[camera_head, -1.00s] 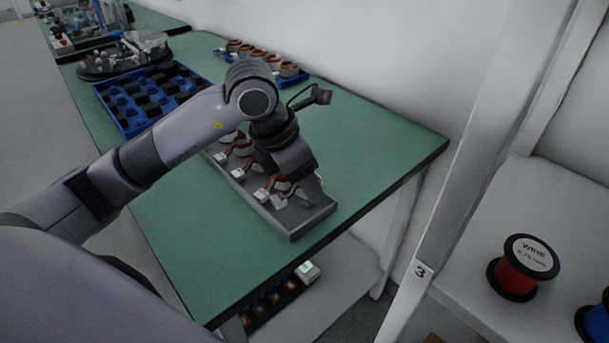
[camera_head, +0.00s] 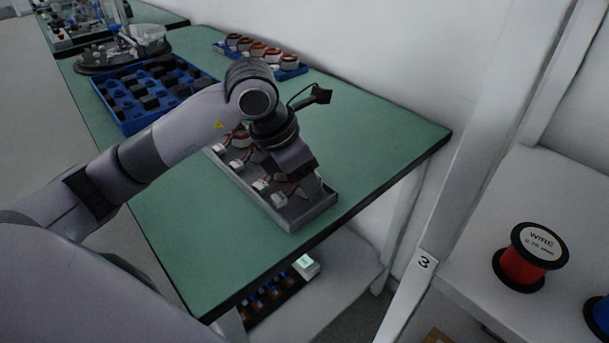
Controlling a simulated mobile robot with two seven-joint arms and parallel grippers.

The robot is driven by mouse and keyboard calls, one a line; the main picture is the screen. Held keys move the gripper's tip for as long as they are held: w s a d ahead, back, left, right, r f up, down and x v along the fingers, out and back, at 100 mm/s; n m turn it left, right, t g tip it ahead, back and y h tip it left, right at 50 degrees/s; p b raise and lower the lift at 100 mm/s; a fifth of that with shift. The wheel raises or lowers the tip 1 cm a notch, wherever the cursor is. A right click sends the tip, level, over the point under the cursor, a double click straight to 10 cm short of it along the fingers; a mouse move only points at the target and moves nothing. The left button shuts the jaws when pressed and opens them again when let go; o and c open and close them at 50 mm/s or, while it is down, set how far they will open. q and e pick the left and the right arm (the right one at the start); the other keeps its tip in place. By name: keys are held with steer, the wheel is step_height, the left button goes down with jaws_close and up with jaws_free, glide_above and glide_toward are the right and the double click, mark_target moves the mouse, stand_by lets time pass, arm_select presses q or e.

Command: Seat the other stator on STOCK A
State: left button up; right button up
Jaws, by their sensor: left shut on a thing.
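My left gripper (camera_head: 300,180) points down over the near end of a grey tray (camera_head: 295,220) on the green table. It is shut on a stator (camera_head: 282,192) with copper windings and a white connector, mostly hidden behind the jaws. Other stators (camera_head: 236,150) with white connectors sit in a row in the same tray, partly covered by my arm. I cannot tell whether the held stator touches the tray. No STOCK A label is readable. My right gripper is not in view.
A blue tray (camera_head: 135,118) with black holders stands at the left. Another blue tray (camera_head: 293,71) holds several stators by the wall. A red wire spool (camera_head: 527,262) sits on the right shelf. Green table (camera_head: 370,140) right of the grey tray is clear.

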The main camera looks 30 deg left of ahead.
arm_select(q)
steer(key=shift+f+b, duration=0.25)
steer(key=shift+b, duration=0.05)
stand_by(0.5)
steer(key=o, duration=1)
steer(key=shift+d, duration=0.1)
steer(key=shift+r+p, duration=0.5)
steer(key=shift+r, duration=0.15)
steer(key=shift+r+p, duration=1.3)
steer(key=shift+r, duration=0.6)
